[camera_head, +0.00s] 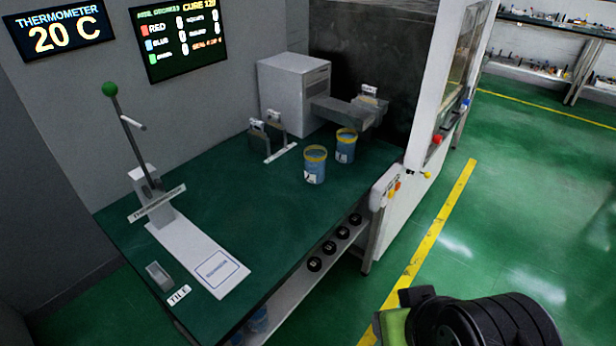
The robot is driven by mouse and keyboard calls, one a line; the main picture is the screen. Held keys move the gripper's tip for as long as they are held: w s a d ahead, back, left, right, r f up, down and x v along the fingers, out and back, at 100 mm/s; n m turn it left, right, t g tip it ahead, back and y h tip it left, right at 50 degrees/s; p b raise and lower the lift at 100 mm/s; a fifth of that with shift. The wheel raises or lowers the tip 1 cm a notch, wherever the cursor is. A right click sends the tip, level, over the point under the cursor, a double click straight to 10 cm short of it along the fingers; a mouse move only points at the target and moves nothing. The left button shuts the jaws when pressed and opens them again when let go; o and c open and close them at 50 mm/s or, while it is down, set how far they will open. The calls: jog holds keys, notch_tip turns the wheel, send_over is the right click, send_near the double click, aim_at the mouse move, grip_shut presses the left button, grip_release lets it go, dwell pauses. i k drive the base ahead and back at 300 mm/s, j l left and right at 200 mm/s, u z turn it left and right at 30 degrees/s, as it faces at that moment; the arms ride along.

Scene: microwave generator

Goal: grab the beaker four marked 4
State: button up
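Two blue beakers with yellow rims stand upright on the green bench top. The nearer beaker (314,168) has a pale label with a dark mark that is too small to read. The other beaker (346,148) is just behind it to the right, and its mark is also unreadable. I cannot tell which one is marked 4. A dark part of my own arm shows at the bottom right, over the floor and well away from the beakers. My gripper's fingertips cannot be made out.
The bench (215,165) has open room left of the beakers. A lever press (150,190) with a white base stands at the left. A grey box machine (293,92) stands behind. A white-framed cabinet (425,120) rises at the right. More blue containers (257,322) sit below the bench.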

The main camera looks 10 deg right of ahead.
aim_at(346, 147)
jog(key=i+l+u, duration=0.25)
jog(key=u, duration=0.25)
jog(key=i+l+u, duration=0.25)
jog(key=u, duration=0.2)
jog(key=i+l+u, duration=0.1)
jog(key=l+u, duration=0.4)
jog(key=i+l+u, duration=0.1)
jog(key=l+u, duration=0.4)
